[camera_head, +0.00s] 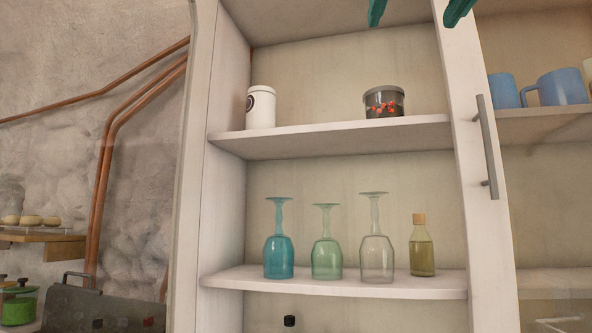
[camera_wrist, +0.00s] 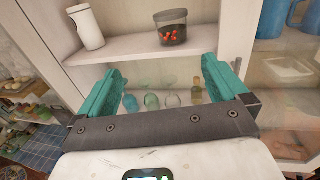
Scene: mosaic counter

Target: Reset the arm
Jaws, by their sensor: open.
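My gripper (camera_wrist: 162,92) is open and empty in the wrist view, its two teal fingers spread wide in front of the cabinet shelves. In the head view only the teal fingertips (camera_head: 418,10) show at the top edge, in front of the cabinet; the rest of the arm is out of frame. Nothing sits between the fingers, though upside-down glasses show in the background beyond the gap.
The upper shelf (camera_head: 335,138) holds a white canister (camera_head: 261,107) and a dark-lidded jar (camera_head: 384,102). The lower shelf (camera_head: 335,287) holds upside-down teal (camera_head: 278,256), green (camera_head: 326,258) and clear (camera_head: 377,258) glasses and a corked bottle (camera_head: 421,254). Blue mugs (camera_head: 562,87) stand right of the handled frame (camera_head: 486,150).

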